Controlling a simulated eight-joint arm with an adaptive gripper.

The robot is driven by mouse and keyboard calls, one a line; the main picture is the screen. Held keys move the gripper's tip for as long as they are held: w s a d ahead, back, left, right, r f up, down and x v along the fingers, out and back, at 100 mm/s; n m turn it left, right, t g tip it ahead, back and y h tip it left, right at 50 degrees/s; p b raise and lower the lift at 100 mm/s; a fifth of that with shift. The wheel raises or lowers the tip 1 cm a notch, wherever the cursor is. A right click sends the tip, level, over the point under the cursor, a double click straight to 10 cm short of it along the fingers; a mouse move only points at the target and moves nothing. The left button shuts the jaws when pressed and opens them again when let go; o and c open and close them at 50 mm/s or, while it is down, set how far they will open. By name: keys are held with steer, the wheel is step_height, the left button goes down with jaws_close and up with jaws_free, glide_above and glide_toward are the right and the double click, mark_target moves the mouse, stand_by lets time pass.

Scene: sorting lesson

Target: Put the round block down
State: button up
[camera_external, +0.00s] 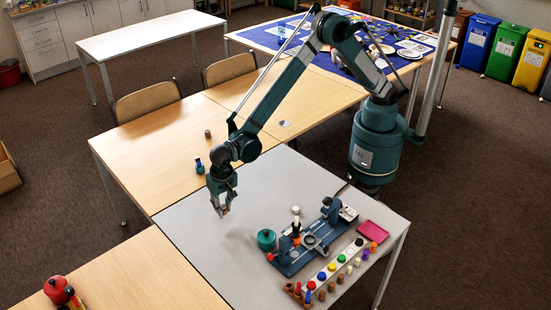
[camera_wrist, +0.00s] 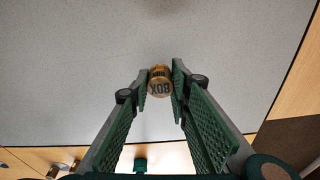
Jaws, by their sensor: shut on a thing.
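My gripper (camera_external: 222,208) hangs above the left part of the grey table (camera_external: 190,222) in the external view. In the wrist view its two green fingers (camera_wrist: 160,84) are shut on a small round wooden block (camera_wrist: 159,80). The block has dark lettering on its face. Bare grey tabletop lies below and beyond it. The gap between block and table is hard to judge. In the external view the block is only a small tan patch at the fingertips.
A blue-grey fixture (camera_external: 290,262), a teal pot (camera_external: 266,240) and a row of coloured pegs (camera_external: 332,267) stand on the right of the grey table. Small items (camera_external: 199,166) stand on the wooden table. The grey table's left part is clear.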

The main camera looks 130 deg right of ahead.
mark_target(224, 212)
steer(key=shift+f, duration=1.35)
steer(key=shift+f+b, duration=0.2)
steer(key=shift+b, duration=0.15)
steer(key=o, duration=0.7)
steer(key=shift+r, duration=0.2)
steer(key=r, duration=0.4)
steer(key=a+r+p, duration=0.1)
steer(key=r, duration=0.3)
steer(key=r+p, duration=0.1)
steer(key=r, duration=0.3)
steer(key=shift+a, duration=0.2)
